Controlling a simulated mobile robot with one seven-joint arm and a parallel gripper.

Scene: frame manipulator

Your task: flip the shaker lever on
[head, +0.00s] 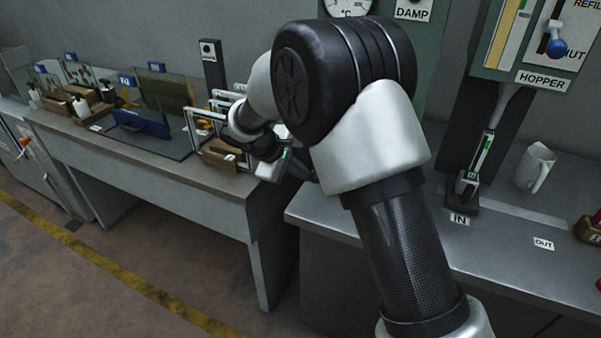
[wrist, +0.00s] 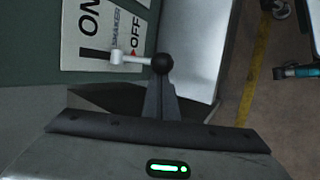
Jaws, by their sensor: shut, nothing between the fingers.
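The shaker lever (wrist: 133,59) shows in the wrist view as a light shaft with a black ball knob (wrist: 162,63). It comes out of a dark slot in a white label plate (wrist: 72,40) marked ON, SHAKER and OFF. The shaft sits toward the OFF end, and the knob sticks out to the right. My gripper (wrist: 160,88) is shut and empty, its fingertips right by the knob; I cannot tell whether they touch it. In the head view my arm hides the lever and the fingertips.
In the head view, a bench (head: 220,186) at left holds frames, small wooden boxes and a blue stand. A counter (head: 480,255) at right holds a white jug (head: 535,167) under the hopper panel (head: 530,45). The floor (head: 130,280) in front is clear.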

